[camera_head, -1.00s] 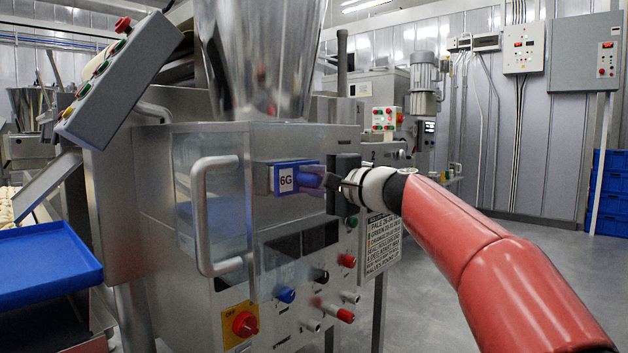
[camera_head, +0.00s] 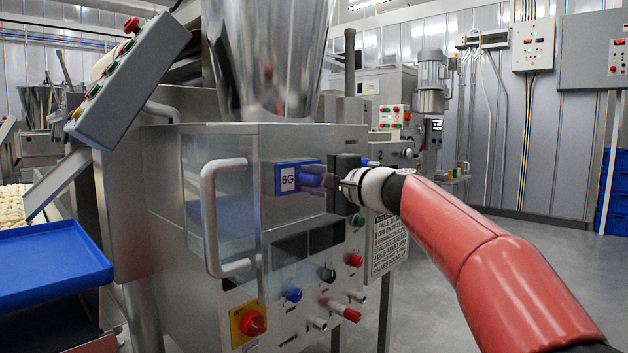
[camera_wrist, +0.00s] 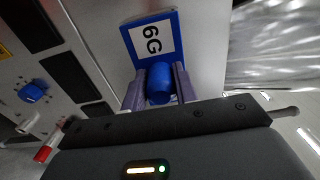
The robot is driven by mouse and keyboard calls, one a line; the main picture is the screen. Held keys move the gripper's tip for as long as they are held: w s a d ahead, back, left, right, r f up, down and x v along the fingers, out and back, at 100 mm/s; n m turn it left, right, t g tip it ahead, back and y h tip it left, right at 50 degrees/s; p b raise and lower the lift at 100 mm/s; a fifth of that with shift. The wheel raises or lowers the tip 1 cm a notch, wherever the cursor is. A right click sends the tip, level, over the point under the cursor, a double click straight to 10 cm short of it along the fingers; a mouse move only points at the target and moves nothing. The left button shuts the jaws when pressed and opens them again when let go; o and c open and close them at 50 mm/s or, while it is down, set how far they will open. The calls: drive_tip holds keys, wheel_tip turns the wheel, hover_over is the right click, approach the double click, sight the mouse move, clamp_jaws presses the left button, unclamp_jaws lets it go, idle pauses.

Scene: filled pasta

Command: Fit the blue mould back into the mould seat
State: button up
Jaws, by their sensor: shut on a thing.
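The blue mould (camera_head: 298,178) carries a white "6G" label and is at the upper front of the steel filling machine (camera_head: 180,235). In the wrist view the mould (camera_wrist: 133,40) lies straight ahead, with its round blue knob (camera_wrist: 160,84) between my fingers. My gripper (camera_head: 328,182) reaches in from the right and is shut on this knob; its fingers also show in the wrist view (camera_wrist: 160,90). I cannot make out the mould seat separately, nor tell whether the mould touches it or is apart from it.
A curved door handle (camera_head: 212,215) stands out left of the mould. Knobs and a red switch (camera_head: 252,322) sit below. A blue tray (camera_head: 45,265) is at the left.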

drive_tip(key=shift+r, duration=0.15)
idle(0.4)
drive_tip(key=o, duration=1.4)
drive_tip(key=shift+f, duration=0.2)
drive_tip(key=b+v, duration=0.3)
drive_tip(key=v, duration=0.4)
drive_tip(key=shift+b, duration=0.4)
